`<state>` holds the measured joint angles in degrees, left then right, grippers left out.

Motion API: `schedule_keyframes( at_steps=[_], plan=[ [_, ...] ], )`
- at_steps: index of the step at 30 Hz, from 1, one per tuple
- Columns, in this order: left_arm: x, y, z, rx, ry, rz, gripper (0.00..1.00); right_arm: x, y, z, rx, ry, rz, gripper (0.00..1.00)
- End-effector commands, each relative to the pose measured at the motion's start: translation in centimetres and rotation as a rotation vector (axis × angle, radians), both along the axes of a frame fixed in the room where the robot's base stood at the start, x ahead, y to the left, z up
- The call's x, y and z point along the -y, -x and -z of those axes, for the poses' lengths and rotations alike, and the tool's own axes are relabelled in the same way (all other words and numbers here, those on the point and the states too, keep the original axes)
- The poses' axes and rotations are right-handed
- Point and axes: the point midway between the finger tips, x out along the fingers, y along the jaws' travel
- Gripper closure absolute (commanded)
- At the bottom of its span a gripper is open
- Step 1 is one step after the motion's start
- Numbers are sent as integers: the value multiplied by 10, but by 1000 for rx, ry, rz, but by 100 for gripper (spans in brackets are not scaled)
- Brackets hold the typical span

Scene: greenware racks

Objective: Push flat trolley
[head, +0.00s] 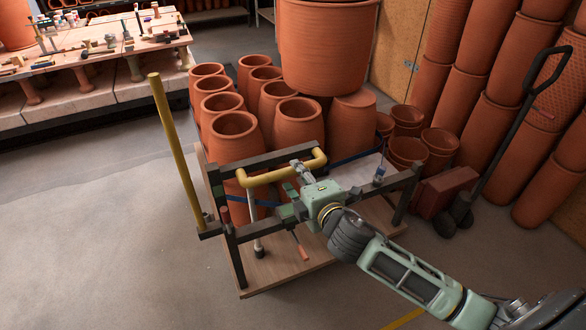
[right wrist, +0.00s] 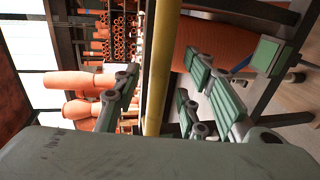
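The flat trolley has a wooden deck (head: 262,272), a dark upright end frame and a yellow U-shaped push handle (head: 262,179). Several tall terracotta pots stand on it, with a large pot (head: 325,45) on top. My right gripper (head: 300,172) is at the push handle. In the right wrist view the yellow bar (right wrist: 160,70) runs between the spread fingers, with a gap visible on the left side. The fingers look open around the bar; contact cannot be told. My left gripper is not in view.
A yellow pole (head: 173,140) stands at the trolley's left corner. A workbench (head: 100,60) with tools is at the back left. Stacked pots (head: 475,80), a dark-handled hand truck (head: 515,120) and a red box (head: 446,193) stand right. The floor left and in front is clear.

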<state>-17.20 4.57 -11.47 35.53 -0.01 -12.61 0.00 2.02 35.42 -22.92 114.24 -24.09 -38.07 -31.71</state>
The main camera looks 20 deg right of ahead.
Motion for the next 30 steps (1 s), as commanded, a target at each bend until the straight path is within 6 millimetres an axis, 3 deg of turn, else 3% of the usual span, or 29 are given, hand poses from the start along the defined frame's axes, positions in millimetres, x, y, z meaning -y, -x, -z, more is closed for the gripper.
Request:
schedule_keyframes(
  at_steps=[7,18,30],
  plan=[
    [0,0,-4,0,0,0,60,-1,-31,6,0,-2,-1,61],
    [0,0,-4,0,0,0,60,-1,-37,8,-1,-2,-1,61],
    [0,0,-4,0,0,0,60,0,-37,8,-1,-2,-1,95]
  ],
)
